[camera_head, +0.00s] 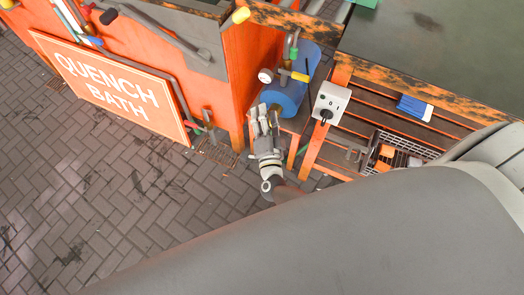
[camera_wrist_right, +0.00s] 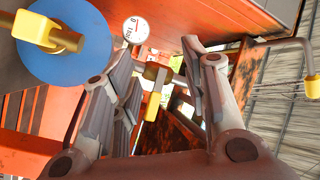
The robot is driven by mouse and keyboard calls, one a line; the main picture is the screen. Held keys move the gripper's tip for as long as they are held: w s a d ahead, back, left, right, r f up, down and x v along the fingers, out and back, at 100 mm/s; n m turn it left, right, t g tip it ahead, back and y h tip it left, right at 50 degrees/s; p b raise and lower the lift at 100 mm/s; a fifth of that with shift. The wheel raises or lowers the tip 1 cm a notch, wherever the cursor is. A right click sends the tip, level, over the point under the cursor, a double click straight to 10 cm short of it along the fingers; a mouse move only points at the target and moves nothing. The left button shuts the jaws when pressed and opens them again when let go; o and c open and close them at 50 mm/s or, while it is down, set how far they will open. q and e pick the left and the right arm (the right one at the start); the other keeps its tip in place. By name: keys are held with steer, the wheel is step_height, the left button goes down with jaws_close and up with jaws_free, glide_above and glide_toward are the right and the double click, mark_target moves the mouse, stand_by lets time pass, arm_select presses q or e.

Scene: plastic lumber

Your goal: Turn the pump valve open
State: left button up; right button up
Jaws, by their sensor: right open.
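A valve with a brass body and a yellow lever (camera_wrist_right: 154,106) shows between my right gripper's fingers in the wrist view. The lever hangs down in that picture, and I cannot tell whether a finger touches it. My right gripper (camera_head: 264,114) is open in front of the blue tank (camera_head: 285,94); its spread fingers also show in the wrist view (camera_wrist_right: 158,50). A round white gauge (camera_head: 265,76) sits by the tank, and its dial faces the wrist camera (camera_wrist_right: 136,30). Another yellow handle (camera_head: 300,76) shows at the tank. My left gripper is not in view.
An orange tank with a QUENCH BATH sign (camera_head: 112,84) stands left of my gripper. A white socket box (camera_head: 331,102) with a black plug is on the orange frame to the right. A blue-and-white brush (camera_head: 415,108) lies on the slats. Brick floor is free at lower left.

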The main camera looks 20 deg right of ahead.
steer(key=s+a+f+n+g+y+p, duration=0.3)
steer(key=s+f+n+y, duration=0.3)
steer(key=f, duration=0.5)
steer(key=shift+s+a+f+n+g+p, duration=0.35)
steer(key=shift+a+f+n, duration=0.1)
steer(key=shift+n, duration=0.95)
